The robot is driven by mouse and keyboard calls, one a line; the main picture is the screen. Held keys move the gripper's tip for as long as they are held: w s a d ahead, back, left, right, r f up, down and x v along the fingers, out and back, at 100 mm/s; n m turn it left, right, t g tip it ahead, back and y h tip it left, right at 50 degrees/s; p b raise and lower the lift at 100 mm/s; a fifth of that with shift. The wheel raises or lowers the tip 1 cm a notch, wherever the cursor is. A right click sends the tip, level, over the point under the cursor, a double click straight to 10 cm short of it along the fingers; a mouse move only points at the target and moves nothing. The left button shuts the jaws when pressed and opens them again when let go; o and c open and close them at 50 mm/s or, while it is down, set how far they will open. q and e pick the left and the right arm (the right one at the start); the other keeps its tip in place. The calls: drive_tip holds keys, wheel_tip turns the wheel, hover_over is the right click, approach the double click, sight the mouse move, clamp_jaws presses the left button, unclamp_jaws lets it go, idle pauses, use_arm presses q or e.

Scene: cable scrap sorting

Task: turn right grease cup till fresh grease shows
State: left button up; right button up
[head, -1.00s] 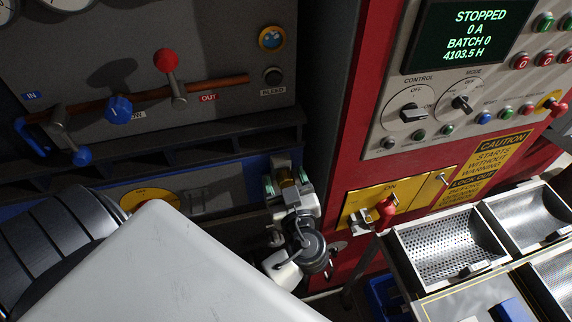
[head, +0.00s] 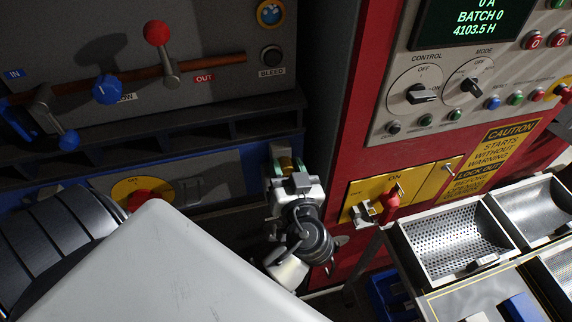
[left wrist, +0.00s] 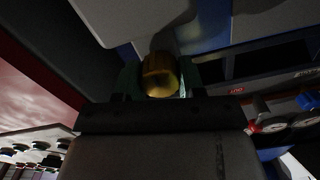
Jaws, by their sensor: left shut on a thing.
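A brass grease cup (head: 287,164) sits low by the blue edge of the grey machine, near the gap beside the red cabinet. My left gripper (head: 286,168) is shut on it, with a greenish finger on each side. In the left wrist view the brass cup (left wrist: 160,75) shows as a rounded knob between the fingers (left wrist: 159,84). The cup's base is dark and partly hidden, and I cannot make out any grease. My right gripper is not in view.
A red-handled switch (head: 391,200) on a yellow plate stands to the right of my gripper. Metal trays (head: 458,272) stand at the lower right. A red-knobbed lever (head: 157,34) and a blue knob (head: 106,89) are above left. The display (head: 478,22) reads 0 A, batch 0.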

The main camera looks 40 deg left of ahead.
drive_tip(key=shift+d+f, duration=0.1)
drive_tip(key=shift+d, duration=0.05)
use_arm(q)
drive_tip(key=o, duration=0.9)
drive_tip(key=shift+o, duration=0.2)
